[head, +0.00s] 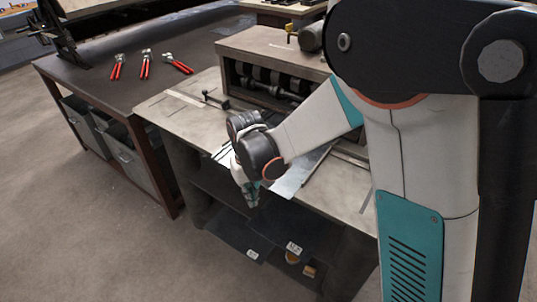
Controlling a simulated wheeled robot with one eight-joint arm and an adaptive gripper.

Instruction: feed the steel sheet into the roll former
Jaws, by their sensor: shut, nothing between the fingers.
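The steel sheet (298,178) lies on the roll former's table top, a bright flat strip partly hidden behind my arm. The roll former (268,50) stands at the back of that table, with its dark rollers showing in the open front. My gripper (252,200) is at the front edge of the table, pointing down, left of the visible part of the sheet. It is shut and empty. My wrist hides part of the sheet and table, so I cannot tell whether the sheet touches the rollers.
A dark workbench (110,85) with several red-handled snips (146,66) stands at the left. A small dark crank handle (213,99) is on the table near the rollers. A lower shelf (222,190) sits under the table. The floor (70,230) at the front left is clear.

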